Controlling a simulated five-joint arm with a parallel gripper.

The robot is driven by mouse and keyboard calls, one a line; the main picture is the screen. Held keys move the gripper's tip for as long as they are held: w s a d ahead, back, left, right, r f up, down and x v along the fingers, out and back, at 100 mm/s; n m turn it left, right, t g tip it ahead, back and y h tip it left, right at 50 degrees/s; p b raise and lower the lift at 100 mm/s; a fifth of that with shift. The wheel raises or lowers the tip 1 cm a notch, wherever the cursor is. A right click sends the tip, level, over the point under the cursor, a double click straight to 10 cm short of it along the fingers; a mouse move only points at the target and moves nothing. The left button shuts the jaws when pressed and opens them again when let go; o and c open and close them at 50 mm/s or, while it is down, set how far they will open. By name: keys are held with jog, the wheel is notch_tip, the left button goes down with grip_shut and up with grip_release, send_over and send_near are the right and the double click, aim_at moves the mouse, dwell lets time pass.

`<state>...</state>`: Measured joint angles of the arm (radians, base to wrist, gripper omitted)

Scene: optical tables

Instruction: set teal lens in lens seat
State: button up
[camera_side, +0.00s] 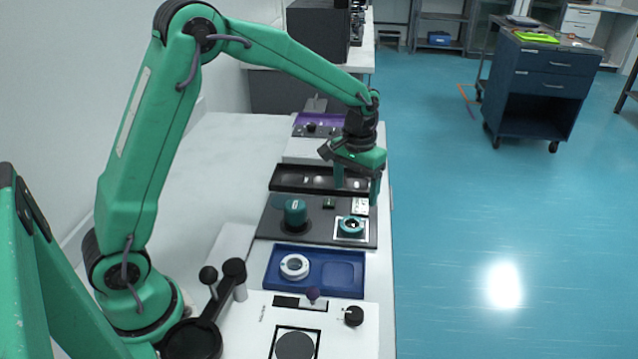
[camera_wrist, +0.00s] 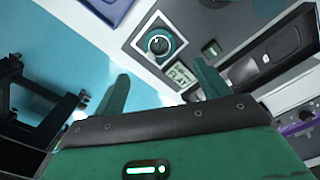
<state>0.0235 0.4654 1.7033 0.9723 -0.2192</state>
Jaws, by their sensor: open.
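The teal lens (camera_side: 351,225) is a teal ring with a dark centre. It lies at a white-framed square on the dark board, which I take to be the lens seat (camera_side: 339,237). I cannot tell whether it sits fully down. In the wrist view the teal lens (camera_wrist: 159,44) shows as a ring inside the pale-edged square seat (camera_wrist: 144,32). My gripper (camera_side: 357,188) is open and empty, above and behind the lens in the side view. In the wrist view my gripper (camera_wrist: 161,70) has its fingers apart, with the lens beyond the gap between them.
A teal cylinder (camera_side: 295,212) stands left of the lens on the dark board (camera_side: 268,228). A blue tray (camera_side: 345,280) with a white ring (camera_side: 294,266) lies in front. A black tray (camera_side: 290,178) and a purple-topped unit (camera_side: 305,120) lie behind. The table's right edge is close.

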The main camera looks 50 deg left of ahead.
notch_tip(320, 180, up, 3)
jog(key=shift+f, duration=0.1)
dwell(0.6)
jog(key=s+r+m+t, duration=0.1)
jog(key=s+r+t, duration=0.2)
jog(key=s+r, duration=0.8)
jog(key=s+a+m+t, duration=0.1)
jog(key=s+t, duration=0.1)
jog(key=s, duration=1.2)
jog(key=shift+t, duration=0.3)
